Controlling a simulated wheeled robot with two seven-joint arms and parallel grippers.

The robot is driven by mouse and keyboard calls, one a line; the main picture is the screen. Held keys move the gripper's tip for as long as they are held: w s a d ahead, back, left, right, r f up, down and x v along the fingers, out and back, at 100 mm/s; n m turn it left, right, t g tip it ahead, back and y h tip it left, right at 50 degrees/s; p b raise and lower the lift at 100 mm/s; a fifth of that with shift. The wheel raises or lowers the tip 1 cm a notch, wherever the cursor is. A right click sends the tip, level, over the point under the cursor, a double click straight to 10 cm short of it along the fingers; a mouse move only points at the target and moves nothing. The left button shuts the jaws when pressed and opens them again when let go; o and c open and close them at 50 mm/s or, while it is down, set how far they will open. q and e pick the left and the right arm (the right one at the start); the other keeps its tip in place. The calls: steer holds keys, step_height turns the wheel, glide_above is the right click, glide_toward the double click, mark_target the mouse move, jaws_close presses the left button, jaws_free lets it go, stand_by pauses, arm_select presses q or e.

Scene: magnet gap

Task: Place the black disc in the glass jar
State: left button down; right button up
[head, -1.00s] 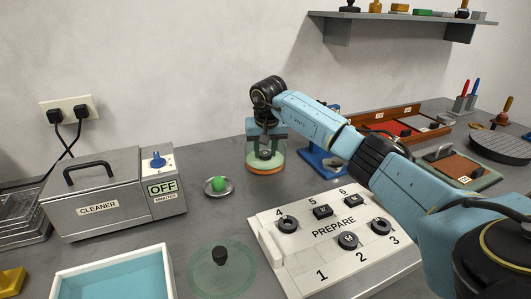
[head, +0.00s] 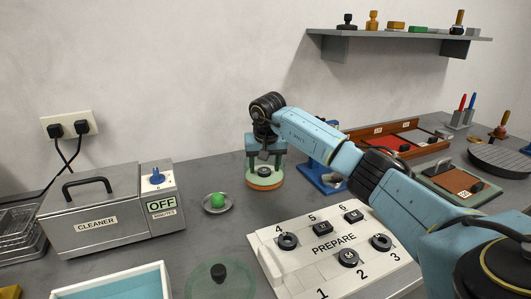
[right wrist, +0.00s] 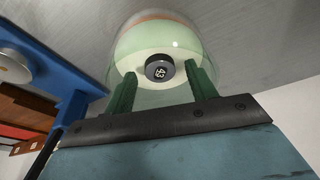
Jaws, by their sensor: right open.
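The glass jar (head: 265,184) stands on the table behind the white board, with an orange band low around it. It also shows in the right wrist view (right wrist: 160,30). A black disc with a pale number on its face (right wrist: 159,68) lies inside the jar on its pale floor. My right gripper (head: 263,164) is over the jar, pointing down. Its two green fingers (right wrist: 164,88) are open, one on each side of the disc, with a gap to it. The glass partly blurs how deep the fingertips are. My left gripper is out of view.
A white PREPARE board (head: 335,245) with several black discs is in front. A glass lid (head: 219,273) with black knob lies front left. A small dish with a green ball (head: 218,200) is left of the jar, beside the cleaner (head: 95,222). A blue stand (head: 322,175) is close right.

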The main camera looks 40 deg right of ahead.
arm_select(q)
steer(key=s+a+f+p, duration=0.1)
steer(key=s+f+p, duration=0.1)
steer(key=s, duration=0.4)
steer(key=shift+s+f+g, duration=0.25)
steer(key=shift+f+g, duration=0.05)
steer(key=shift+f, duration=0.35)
arm_select(e)
steer(key=v, duration=1.1)
steer(key=shift+r, duration=0.3)
